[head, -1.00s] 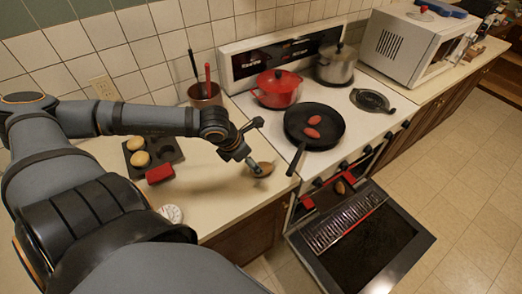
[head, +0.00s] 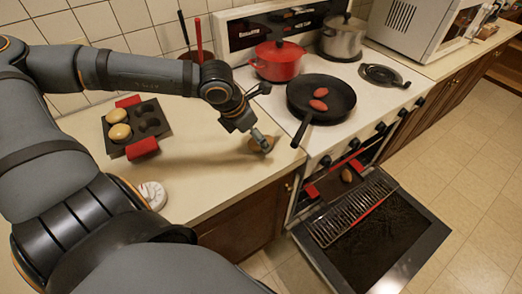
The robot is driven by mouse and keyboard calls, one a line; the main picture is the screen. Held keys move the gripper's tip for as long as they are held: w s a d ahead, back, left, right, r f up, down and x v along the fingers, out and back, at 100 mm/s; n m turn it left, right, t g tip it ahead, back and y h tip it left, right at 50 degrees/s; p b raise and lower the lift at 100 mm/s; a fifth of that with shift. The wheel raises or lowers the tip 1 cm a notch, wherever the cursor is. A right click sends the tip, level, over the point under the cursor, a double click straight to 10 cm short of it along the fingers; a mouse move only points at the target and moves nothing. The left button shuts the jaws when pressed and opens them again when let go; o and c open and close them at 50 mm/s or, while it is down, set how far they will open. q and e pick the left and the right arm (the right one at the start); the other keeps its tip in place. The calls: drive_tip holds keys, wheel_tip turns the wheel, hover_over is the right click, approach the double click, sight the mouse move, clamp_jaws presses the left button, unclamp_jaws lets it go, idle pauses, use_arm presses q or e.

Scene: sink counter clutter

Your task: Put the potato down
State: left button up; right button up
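A brown potato (head: 256,146) is at the tip of my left gripper (head: 263,142), over the right end of the cream counter (head: 215,180), close to the stove. The fingers appear closed on the potato and partly cover it. I cannot tell whether the potato touches the counter. My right gripper is not in view.
A dark muffin tin (head: 113,149) with red grips holds two round tan items. A white dial (head: 153,195) sits near the counter's front. The stove has a black pan (head: 335,98) with two reddish items, a red pot (head: 278,63) and a steel pot (head: 342,40). The oven door (head: 390,235) hangs open.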

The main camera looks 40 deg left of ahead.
use_arm(q)
drive_tip(key=shift+w+a+f+b, duration=0.1)
drive_tip(key=shift+w+f+b, duration=0.2)
drive_tip(key=shift+f+b, duration=0.5)
drive_tip(key=shift+w+d+f, duration=0.3)
drive_tip(key=shift+w+f, duration=0.25)
drive_tip(key=shift+f, duration=0.1)
drive_tip(key=shift+c, duration=0.4)
drive_tip(key=c, duration=1.3)
drive_tip(key=shift+o, duration=0.2)
drive_tip(key=shift+r, duration=0.1)
wheel_tip(320, 180, up, 10)
drive_tip(key=shift+f, duration=0.1)
wheel_tip(320, 180, up, 3)
drive_tip(key=p, duration=0.3)
drive_tip(key=shift+f, duration=0.1)
